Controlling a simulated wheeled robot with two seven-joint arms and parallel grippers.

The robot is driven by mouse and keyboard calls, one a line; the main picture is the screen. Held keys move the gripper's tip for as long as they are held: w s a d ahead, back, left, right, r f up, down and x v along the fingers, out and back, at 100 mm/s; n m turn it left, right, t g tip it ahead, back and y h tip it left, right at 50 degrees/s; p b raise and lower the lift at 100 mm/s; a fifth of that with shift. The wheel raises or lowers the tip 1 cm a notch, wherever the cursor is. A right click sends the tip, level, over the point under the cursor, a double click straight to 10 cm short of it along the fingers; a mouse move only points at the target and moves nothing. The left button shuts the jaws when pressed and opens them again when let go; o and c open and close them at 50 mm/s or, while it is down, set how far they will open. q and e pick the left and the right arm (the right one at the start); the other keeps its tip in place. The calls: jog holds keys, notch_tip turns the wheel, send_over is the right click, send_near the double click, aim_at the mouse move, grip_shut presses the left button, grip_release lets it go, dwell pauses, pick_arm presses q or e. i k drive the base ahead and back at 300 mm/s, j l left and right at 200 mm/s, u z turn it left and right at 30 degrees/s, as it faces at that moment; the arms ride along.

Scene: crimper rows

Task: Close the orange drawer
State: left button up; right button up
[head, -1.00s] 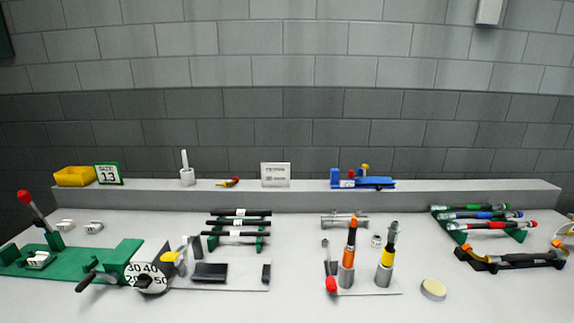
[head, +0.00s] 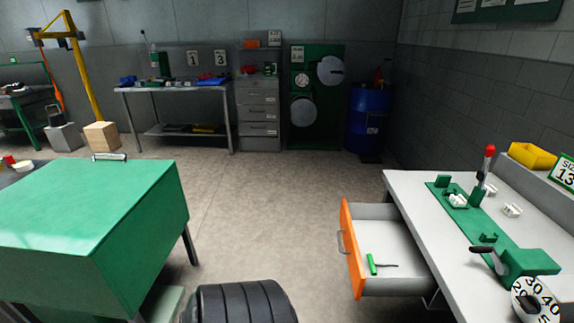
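The orange drawer (head: 352,252) is in the head view at lower right, under the left end of the white workbench (head: 415,188). It is pulled well out toward the left, with its orange front and grey handle (head: 341,241) facing left. A green-handled tool (head: 371,264) lies inside it on the pale drawer floor. Neither of my grippers is in the head view.
A green-topped table (head: 90,215) stands at left, and a black ribbed cylinder (head: 243,302) is at the bottom centre. Open floor (head: 255,200) lies between the table and the drawer. A grey cabinet (head: 258,115) and blue barrel (head: 368,118) stand at the back.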

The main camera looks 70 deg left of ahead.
aim_at(381, 231)
jog(key=u, duration=1.7)
